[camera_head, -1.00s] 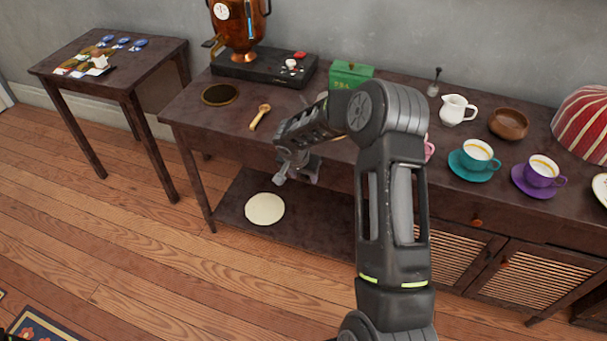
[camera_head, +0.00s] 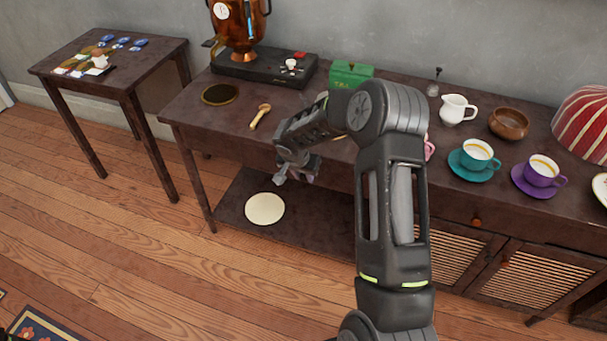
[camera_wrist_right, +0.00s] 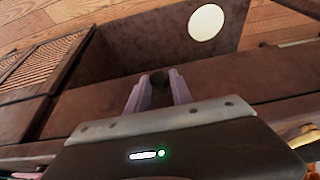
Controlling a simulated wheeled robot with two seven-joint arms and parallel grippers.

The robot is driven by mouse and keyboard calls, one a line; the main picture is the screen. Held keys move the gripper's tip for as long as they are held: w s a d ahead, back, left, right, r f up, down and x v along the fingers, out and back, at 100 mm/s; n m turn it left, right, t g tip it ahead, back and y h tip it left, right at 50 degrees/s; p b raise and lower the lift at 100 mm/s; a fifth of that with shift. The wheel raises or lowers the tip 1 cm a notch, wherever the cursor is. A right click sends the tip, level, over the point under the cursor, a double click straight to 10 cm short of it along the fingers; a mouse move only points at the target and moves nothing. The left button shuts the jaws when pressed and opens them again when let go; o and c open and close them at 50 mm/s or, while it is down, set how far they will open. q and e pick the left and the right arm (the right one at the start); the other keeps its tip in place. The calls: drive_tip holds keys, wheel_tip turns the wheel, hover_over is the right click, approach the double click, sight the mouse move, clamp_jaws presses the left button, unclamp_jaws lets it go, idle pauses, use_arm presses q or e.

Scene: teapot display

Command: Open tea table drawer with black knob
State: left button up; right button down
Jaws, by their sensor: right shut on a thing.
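The dark brown tea table (camera_head: 190,105) runs along the wall. My right gripper (camera_head: 297,180) is at its front, below the tabletop edge, largely screened by my own arm in the head view. In the right wrist view, its two pale fingers (camera_wrist_right: 158,90) are closed around the small black knob (camera_wrist_right: 160,86) on the dark drawer front (camera_wrist_right: 225,82). The knob is hidden in the head view. I cannot tell whether the drawer stands out from the table. My left gripper is not in view.
A cream disc (camera_head: 265,208) lies on the low shelf. A wooden spoon (camera_head: 260,116), green tea box (camera_head: 351,75), teal cup (camera_head: 477,153) and purple cup (camera_head: 541,170) stand on top. An orange knob (camera_head: 477,222) and slatted doors are at right.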

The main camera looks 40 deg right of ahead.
idle(0.8)
drive_tip(key=shift+s+a+f+b, duration=0.15)
drive_tip(key=shift+s+a+b, duration=0.1)
drive_tip(key=shift+a+b, duration=0.25)
drive_tip(key=s+a+b, duration=0.6)
drive_tip(key=a+b, duration=0.2)
drive_tip(key=a, duration=0.1)
drive_tip(key=s+a+b, duration=0.7)
drive_tip(key=a+b, duration=0.1)
drive_tip(key=a, duration=0.1)
drive_tip(key=shift+w+a, duration=0.1)
drive_tip(key=c, duration=1.2)
unclamp_jaws()
drive_tip(key=shift+o, duration=0.2)
drive_tip(key=shift+r, duration=0.3)
drive_tip(key=p+v, duration=0.1)
drive_tip(key=v, duration=0.6)
drive_tip(key=shift+r, duration=0.25)
